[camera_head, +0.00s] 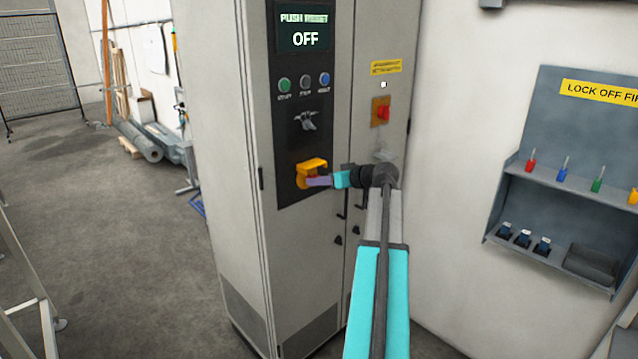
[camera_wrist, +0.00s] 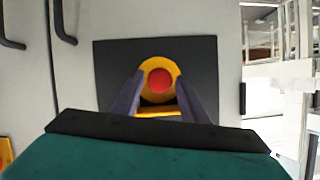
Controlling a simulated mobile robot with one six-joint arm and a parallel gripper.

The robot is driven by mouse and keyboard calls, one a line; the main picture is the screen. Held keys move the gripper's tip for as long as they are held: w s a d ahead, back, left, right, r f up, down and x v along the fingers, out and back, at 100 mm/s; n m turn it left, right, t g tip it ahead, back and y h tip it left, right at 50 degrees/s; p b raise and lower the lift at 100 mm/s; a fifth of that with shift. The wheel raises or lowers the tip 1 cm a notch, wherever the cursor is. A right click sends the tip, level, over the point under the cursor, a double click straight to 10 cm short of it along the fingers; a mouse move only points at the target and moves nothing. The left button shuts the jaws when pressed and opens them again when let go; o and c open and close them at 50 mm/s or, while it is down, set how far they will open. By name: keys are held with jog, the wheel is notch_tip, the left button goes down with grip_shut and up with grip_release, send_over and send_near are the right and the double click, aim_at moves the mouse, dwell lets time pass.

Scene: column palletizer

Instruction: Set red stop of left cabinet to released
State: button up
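The grey cabinet (camera_head: 215,150) has a dark panel with the red stop inside a yellow guard (camera_head: 311,166). In the wrist view the round red stop (camera_wrist: 160,80) faces me, ringed by the yellow guard (camera_wrist: 160,65). My gripper (camera_head: 309,181) is at the guard in the head view. In the wrist view my gripper (camera_wrist: 160,84) is open, with one purple finger on each side of the red stop. A gap shows between each finger and the red face; contact further in cannot be told. The screen (camera_head: 305,27) reads "OFF", with part of the line above it blurred.
Above the stop are green, dark and blue buttons (camera_head: 305,82) and a rotary switch (camera_head: 307,121). A red switch on a yellow plate (camera_head: 380,112) is on the section to the right. A lockout shelf (camera_head: 565,180) hangs on the right wall. The floor at left is open.

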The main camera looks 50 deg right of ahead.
jog(key=b+v, duration=0.2)
jog(key=v, duration=1.1)
jog(key=shift+s+b, duration=0.25)
jog(key=shift+b, duration=0.15)
